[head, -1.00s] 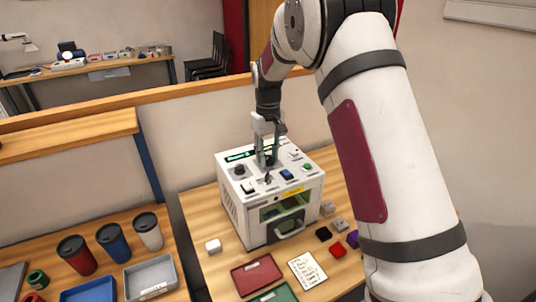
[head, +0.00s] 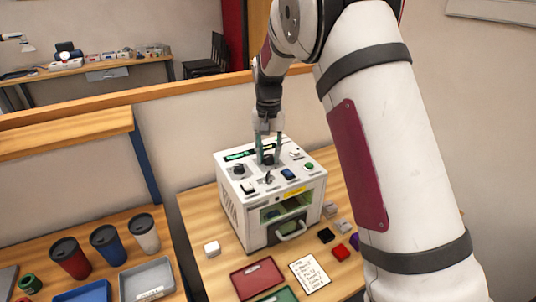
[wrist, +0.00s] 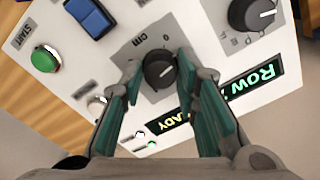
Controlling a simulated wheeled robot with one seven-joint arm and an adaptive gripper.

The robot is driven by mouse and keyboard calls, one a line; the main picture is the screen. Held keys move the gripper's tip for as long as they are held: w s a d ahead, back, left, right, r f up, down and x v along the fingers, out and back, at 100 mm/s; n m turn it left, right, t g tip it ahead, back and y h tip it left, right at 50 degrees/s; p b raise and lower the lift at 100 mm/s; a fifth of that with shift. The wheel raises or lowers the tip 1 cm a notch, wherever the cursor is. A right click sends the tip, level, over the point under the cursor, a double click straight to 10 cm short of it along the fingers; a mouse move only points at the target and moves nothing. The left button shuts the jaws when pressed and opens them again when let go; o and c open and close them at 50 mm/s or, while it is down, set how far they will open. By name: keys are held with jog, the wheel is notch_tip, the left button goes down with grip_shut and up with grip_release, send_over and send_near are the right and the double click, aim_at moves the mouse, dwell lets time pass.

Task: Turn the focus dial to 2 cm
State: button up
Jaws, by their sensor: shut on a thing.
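The letters "cm" and a "0" are printed on the plate. In the wrist view my gripper (wrist: 160,68) has one finger on each side of the dial and is shut on it. In the head view my gripper (head: 268,160) points straight down at the top of the laser marker (head: 232,203), and its fingers partly hide the dial.
A larger black knob (wrist: 254,14), a blue rocker switch (wrist: 90,16), a green start button (wrist: 44,59) and a lit green display (wrist: 253,80) surround the dial. Trays, a note (head: 309,274) and small blocks lie around the machine.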

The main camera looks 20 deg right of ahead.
aim_at(269, 156)
jog(key=m, duration=0.5)
jog(key=shift+m, duration=0.3)
grip_shut()
jog(key=m, duration=0.4)
jog(key=shift+m, duration=0.7)
jog(key=o, duration=1.2)
grip_release()
jog(key=shift+c, duration=0.2)
notch_tip(269, 156, up, 12)
